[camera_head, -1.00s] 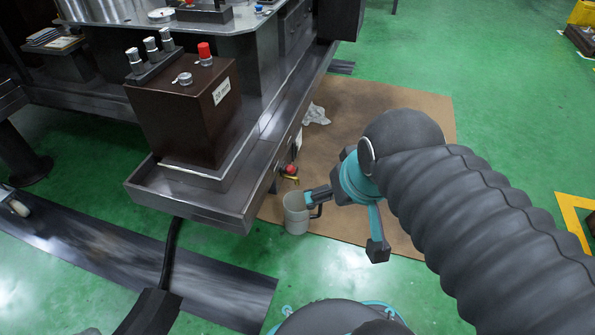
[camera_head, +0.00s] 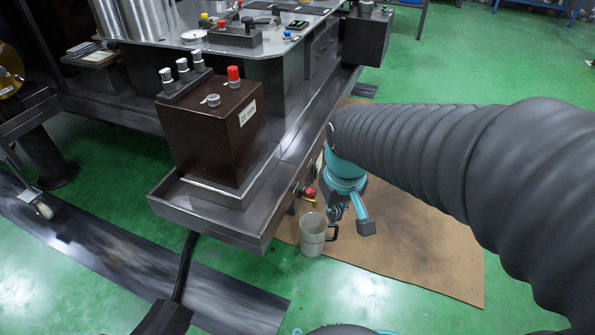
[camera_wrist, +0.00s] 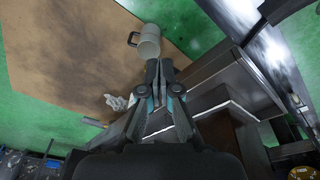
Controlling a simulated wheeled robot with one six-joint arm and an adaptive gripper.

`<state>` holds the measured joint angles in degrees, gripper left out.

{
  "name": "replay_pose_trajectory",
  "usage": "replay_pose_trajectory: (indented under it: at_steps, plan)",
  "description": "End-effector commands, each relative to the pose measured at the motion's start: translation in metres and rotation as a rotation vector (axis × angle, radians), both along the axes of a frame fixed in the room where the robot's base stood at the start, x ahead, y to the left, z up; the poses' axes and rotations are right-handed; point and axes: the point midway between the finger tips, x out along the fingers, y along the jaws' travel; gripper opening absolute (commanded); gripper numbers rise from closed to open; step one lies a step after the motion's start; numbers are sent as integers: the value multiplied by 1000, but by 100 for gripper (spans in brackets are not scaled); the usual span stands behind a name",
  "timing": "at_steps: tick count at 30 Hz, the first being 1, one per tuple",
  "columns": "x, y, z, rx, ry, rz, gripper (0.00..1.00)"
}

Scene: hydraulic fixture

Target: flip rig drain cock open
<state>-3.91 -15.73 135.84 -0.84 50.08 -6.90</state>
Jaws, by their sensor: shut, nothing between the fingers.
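The drain cock (camera_head: 309,192) shows a red knob or handle with a brass-coloured part below it. It sticks out of the side of the rig's tray (camera_head: 209,222), low down. A pale grey mug (camera_head: 313,236) with a dark handle stands on the floor under it, and also shows in the wrist view (camera_wrist: 149,42). My gripper (camera_head: 337,211) is shut and empty, just right of the cock and near the mug's handle side. In the wrist view its fingertips (camera_wrist: 159,69) are together, near the mug in the picture. I cannot make out the cock there.
A brown box (camera_head: 211,132) with a red cap sits on the tray. Brown sheet (camera_head: 420,235) covers the floor on the right. A crumpled white rag (camera_wrist: 117,101) lies near the rig in the wrist view. Green floor is open beyond.

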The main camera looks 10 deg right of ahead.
Motion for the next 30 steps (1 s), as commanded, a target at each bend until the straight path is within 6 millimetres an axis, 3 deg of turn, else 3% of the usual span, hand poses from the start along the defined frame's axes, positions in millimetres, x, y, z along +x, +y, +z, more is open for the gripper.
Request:
replay_pose_trajectory:
  at_steps: [8,21,30]
  plan:
    - [49,9,-31,-57,80,321,0]
    - [123,24,-83,-150,124,1056,0]
    - [163,29,-92,-241,82,1549,0]
